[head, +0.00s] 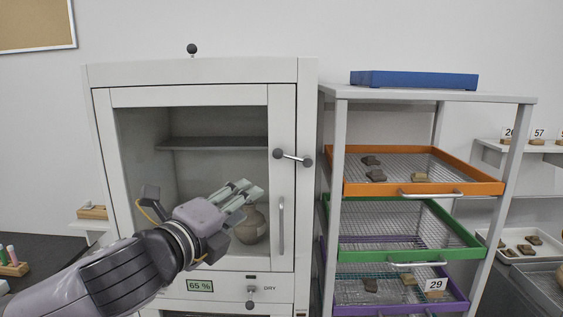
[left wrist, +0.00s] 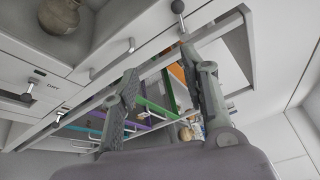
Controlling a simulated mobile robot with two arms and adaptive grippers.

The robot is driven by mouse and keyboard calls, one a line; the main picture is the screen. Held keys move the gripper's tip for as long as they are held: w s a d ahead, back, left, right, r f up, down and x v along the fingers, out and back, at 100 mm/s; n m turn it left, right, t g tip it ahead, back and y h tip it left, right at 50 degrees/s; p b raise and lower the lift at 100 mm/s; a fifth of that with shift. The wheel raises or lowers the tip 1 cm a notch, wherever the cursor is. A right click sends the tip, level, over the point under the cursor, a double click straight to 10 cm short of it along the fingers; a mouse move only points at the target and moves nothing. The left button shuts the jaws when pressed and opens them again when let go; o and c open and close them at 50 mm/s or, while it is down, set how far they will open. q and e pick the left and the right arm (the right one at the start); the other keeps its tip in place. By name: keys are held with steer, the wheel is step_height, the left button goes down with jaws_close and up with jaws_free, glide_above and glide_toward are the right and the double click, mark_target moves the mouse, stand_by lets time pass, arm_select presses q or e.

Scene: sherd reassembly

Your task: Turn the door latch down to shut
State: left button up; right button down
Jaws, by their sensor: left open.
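The door latch (head: 293,157) is a short light bar with dark ball ends on the right edge of the cabinet door (head: 282,120). It lies nearly level, its right end slightly lower, reaching across to the cabinet frame. The glazed door looks flush with the frame. My left gripper (head: 246,190) is open and empty in front of the glass, below and left of the latch, apart from it. In the left wrist view its two fingers (left wrist: 158,62) are spread. A dark ball end of the latch (left wrist: 178,7) shows at the top edge, beyond the fingertips. My right gripper is not in view.
A vertical door handle (head: 281,225) stands out below the latch. A jar (head: 250,226) sits inside, partly behind my gripper. A dryer knob (head: 251,291) is lower down. Right of the cabinet is a rack with an orange tray (head: 480,184) and a green tray (head: 465,240).

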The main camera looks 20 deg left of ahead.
arm_select(q)
step_height(320, 180, up, 4)
steer(key=a+m, duration=0.1)
steer(key=a, duration=0.1)
steer(key=p, duration=0.4)
glide_toward(275, 156)
steer(key=shift+t, duration=0.4)
steer(key=w, duration=0.3)
steer(key=w+d, duration=0.1)
steer(key=w, duration=0.4)
steer(key=shift+w+d+f, duration=0.2)
steer(key=shift+w, duration=0.2)
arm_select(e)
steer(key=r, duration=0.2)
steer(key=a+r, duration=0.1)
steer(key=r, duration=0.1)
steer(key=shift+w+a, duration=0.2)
arm_select(q)
steer(key=shift+c, duration=0.3)
jaws_close()
steer(key=shift+f, duration=0.15)
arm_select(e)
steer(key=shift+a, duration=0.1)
